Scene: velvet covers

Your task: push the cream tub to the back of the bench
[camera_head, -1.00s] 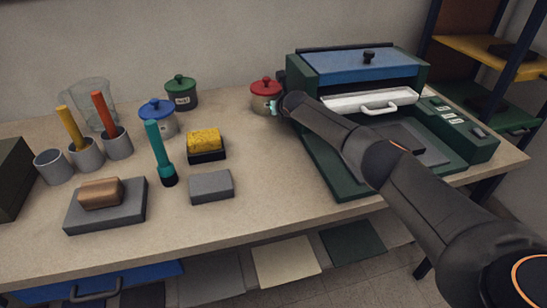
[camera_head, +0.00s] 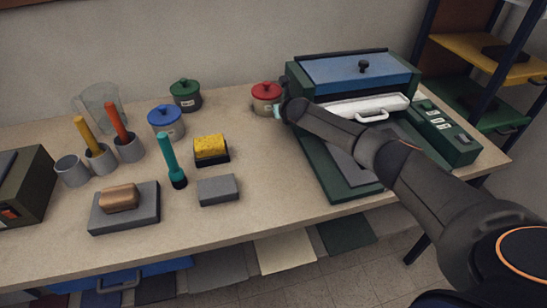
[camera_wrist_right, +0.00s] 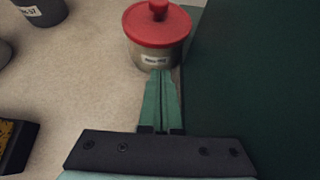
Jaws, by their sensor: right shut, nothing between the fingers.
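The cream tub (camera_head: 266,106) has a beige body, a white label and a red knobbed lid. It stands upright near the wall, just left of the green machine. It also shows at the top of the right wrist view (camera_wrist_right: 158,52). My right gripper (camera_head: 278,111) is at the tub's front right side in the head view. In the wrist view the teal fingers (camera_wrist_right: 161,76) are together and empty, with their tips at the tub's lower front wall; whether they touch it I cannot tell. My left gripper is not in view.
The green machine (camera_head: 321,160) with a blue lid stands close on the right. A green-lidded pot (camera_head: 187,101) and a blue-lidded pot (camera_head: 168,131) stand to the left. A yellow-topped brush (camera_head: 210,147) and a grey block (camera_head: 218,191) lie nearer the front. Bare bench (camera_head: 258,170) lies between.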

